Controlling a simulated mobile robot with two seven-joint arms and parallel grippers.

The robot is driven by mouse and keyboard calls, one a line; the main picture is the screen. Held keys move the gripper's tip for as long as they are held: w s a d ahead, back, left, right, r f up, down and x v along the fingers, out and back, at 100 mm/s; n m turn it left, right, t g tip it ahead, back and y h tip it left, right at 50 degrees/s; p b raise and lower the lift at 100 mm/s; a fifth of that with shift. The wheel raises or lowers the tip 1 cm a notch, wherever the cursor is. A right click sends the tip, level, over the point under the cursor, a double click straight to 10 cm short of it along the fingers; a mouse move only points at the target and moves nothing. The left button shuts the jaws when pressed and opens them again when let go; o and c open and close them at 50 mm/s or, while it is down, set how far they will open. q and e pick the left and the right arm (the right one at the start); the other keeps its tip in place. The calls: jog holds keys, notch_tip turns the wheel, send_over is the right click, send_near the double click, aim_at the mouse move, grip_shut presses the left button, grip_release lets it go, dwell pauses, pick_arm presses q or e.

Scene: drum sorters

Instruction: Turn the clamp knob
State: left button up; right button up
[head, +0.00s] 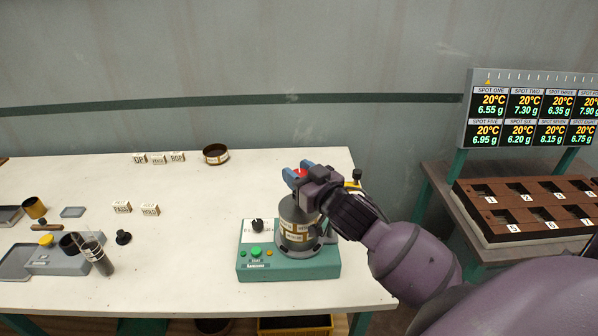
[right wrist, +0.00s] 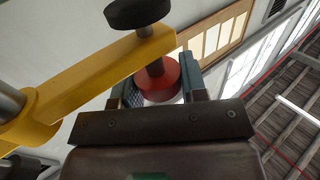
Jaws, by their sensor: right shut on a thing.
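The clamp machine has a green base (head: 290,270) with a grey drum (head: 298,225) standing on it. Its yellow clamp arm (right wrist: 95,75) carries a black knob (right wrist: 140,12), which also shows right of the gripper in the head view (head: 356,175). A red round piece (right wrist: 158,78) on a dark stem shows beyond the yellow arm. My right gripper (head: 297,173) is above the drum, its blue fingers on either side of the red piece; in the right wrist view (right wrist: 152,92) it is shut on it. The black knob is apart from the fingers. My left gripper is out of view.
A black dial (head: 257,226) and green button (head: 256,252) are on the base. Small label blocks (head: 122,207), a dark ring (head: 215,154) and a grey device (head: 65,258) stand on the white table (head: 190,290). A brown slotted tray (head: 530,208) is at right.

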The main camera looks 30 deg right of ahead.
jog(key=o, duration=0.9)
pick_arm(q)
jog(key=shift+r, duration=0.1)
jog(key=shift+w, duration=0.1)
pick_arm(e)
jog(key=shift+s, duration=0.15)
pick_arm(q)
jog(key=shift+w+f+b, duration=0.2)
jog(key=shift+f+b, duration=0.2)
jog(key=shift+b, duration=0.3)
pick_arm(e)
jog(key=s, duration=1)
jog(key=shift+s+d, duration=0.25)
jog(key=shift+s, duration=0.05)
